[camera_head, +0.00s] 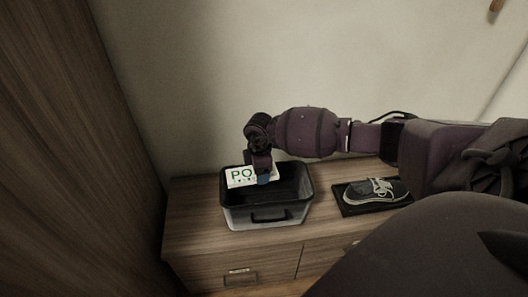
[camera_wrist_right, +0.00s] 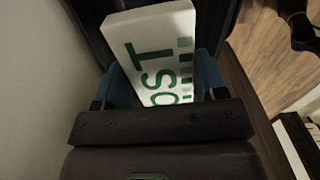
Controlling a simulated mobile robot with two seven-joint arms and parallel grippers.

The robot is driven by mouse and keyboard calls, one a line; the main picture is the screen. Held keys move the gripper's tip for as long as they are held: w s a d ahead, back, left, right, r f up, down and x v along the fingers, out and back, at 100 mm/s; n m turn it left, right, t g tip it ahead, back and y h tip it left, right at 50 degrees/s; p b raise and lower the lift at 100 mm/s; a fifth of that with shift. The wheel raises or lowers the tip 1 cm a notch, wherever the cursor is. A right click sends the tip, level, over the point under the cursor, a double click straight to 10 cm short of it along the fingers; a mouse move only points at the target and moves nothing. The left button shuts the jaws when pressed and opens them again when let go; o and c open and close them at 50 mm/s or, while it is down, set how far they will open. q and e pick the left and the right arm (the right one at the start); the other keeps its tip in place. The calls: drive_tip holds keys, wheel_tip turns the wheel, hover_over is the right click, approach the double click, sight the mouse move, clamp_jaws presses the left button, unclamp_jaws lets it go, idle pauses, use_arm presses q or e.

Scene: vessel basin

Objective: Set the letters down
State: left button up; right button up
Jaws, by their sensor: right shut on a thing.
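The letters are a white, flat pack with green print, seen in the head view (camera_head: 239,177) and the right wrist view (camera_wrist_right: 150,35), where "OST" shows. My right gripper (camera_head: 263,177) is shut on the pack; its blue fingers (camera_wrist_right: 163,82) lie on either side of it in the wrist view. The pack is at the mouth of a dark basin (camera_head: 268,217) with a front handle, over its back left part. I cannot tell whether the pack touches the basin. My left gripper is not in view.
The basin stands on a wooden cabinet (camera_head: 190,222) with drawers. To its right a dark shoe (camera_head: 375,190) sits on a black tray (camera_head: 350,208). A wall is close behind, and a tall wooden panel (camera_head: 75,150) stands on the left.

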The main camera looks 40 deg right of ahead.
sight(266, 197)
drive_tip(key=shift+d+f+m, duration=0.15)
drive_tip(key=shift+f+m, duration=0.25)
drive_tip(key=shift+f, duration=0.15)
wheel_tip(266, 197, down, 13)
drive_tip(key=b, duration=0.5)
drive_tip(key=shift+s+f, duration=0.1)
drive_tip(key=shift+f, duration=0.4)
wheel_tip(266, 197, down, 4)
drive_tip(key=shift+s+f+b, duration=0.1)
drive_tip(key=shift+b, duration=0.8)
drive_tip(key=shift+w+f+b, duration=0.2)
drive_tip(key=shift+f+b, duration=0.15)
drive_tip(key=shift+f, duration=0.35)
drive_tip(key=shift+r, duration=0.1)
drive_tip(key=shift+f, duration=0.2)
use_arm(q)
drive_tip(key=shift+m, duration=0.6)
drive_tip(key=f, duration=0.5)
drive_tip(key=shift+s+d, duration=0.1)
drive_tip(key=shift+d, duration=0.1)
use_arm(e)
drive_tip(key=o, duration=0.9)
drive_tip(key=shift+o, duration=0.2)
drive_tip(key=shift+r, duration=0.15)
